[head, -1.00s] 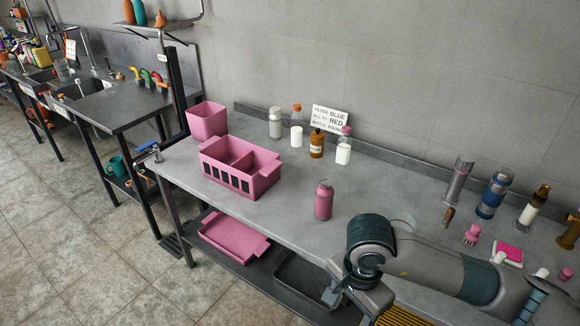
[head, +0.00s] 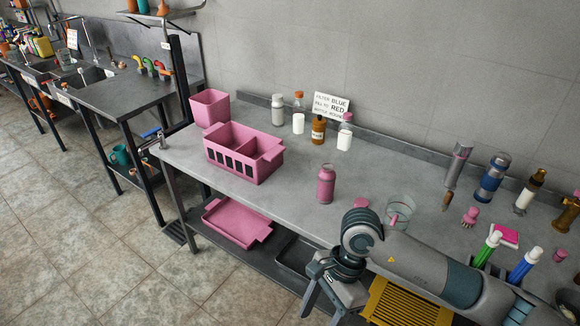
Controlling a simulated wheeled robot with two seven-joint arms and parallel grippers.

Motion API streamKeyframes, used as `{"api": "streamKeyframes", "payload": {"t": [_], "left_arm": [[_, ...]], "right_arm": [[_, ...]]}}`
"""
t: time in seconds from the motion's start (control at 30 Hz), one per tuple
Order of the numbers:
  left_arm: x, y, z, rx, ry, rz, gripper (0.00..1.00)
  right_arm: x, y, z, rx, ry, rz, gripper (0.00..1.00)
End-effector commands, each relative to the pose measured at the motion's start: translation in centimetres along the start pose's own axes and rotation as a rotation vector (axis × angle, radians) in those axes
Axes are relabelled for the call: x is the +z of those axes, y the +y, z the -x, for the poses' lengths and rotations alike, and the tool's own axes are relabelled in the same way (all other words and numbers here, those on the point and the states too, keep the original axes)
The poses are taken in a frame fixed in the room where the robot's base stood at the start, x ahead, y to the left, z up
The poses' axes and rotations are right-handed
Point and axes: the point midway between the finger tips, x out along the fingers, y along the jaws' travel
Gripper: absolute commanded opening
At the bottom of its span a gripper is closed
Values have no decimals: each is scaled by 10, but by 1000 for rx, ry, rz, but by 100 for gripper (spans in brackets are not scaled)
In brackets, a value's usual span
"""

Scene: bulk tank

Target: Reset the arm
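My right arm comes in from the lower right, over the front of the grey table (head: 215,155). Its gripper (head: 324,310) points down just off the table's front edge. The two fingers are spread apart with nothing seen between them; the tips are near the bottom of the picture. My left gripper is not in view.
A pink bottle (head: 326,184), a pink lid (head: 361,204) and a glass beaker (head: 399,209) stand near the arm. A yellow rack (head: 405,305) is below it. A pink divided crate (head: 235,168) sits left. Pink and dark trays are on the lower shelf (head: 262,270).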

Motion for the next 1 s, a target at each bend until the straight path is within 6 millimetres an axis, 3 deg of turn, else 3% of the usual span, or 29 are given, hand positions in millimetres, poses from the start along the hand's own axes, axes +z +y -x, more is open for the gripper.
{"api": "streamKeyframes", "payload": {"t": [0.27, 0.37, 0.47, 0.6, 0.7, 0.87, 1.0], "left_arm": [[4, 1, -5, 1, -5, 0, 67], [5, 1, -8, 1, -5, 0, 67], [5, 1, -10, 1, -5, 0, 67], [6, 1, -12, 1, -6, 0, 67], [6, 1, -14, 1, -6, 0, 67], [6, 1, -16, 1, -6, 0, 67], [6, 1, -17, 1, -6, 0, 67]], "right_arm": [[64, -31, -35, 118, -519, -357, 56], [81, -62, -40, 180, -806, -611, 56], [75, -102, -43, 242, -1097, -914, 56], [21, -154, -62, 308, -1449, -1364, 56], [-27, -173, -87, 336, -1622, -1630, 56], [-101, -178, -138, 359, -1820, -1998, 56], [-159, -163, -190, 364, -1943, -2291, 56]]}}
